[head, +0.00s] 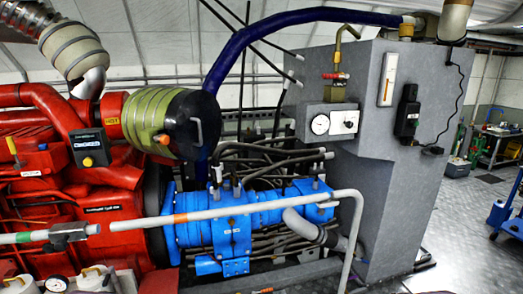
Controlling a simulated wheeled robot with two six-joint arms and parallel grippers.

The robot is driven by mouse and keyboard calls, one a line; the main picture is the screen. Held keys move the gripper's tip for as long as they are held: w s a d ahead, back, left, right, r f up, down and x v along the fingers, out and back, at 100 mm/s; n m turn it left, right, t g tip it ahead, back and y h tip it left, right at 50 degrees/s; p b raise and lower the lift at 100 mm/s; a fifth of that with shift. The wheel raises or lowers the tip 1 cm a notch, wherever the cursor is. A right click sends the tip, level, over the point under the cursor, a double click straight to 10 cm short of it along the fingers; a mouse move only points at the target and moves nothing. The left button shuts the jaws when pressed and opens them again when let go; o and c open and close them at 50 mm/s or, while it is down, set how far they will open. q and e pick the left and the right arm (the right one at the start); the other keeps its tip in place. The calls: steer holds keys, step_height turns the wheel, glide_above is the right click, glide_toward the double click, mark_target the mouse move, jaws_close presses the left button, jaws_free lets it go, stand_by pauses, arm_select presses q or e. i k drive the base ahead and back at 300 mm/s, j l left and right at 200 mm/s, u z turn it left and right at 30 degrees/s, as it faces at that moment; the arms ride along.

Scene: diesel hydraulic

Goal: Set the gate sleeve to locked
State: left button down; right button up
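A light grey handrail crosses the foreground in two lengths. The left rail (35,237) has a green band on it. The right rail (270,206) has an orange band near its left end. A dark grey collar, which looks like the gate sleeve (68,235), sits around the left rail near that rail's right end. A narrow gap shows between the two rail ends, just right of the sleeve, and the sleeve does not span it. No marking on the sleeve can be read. Neither of my grippers is in view.
Behind the rail stand a red engine (60,190), a blue hydraulic pump (230,228) and a grey cabinet (395,170) with a gauge (320,124). Gauges and small valves sit low at the left, below the rail. Open floor (465,225) lies at the right.

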mark_target(60, 234)
steer(key=u, duration=1.55)
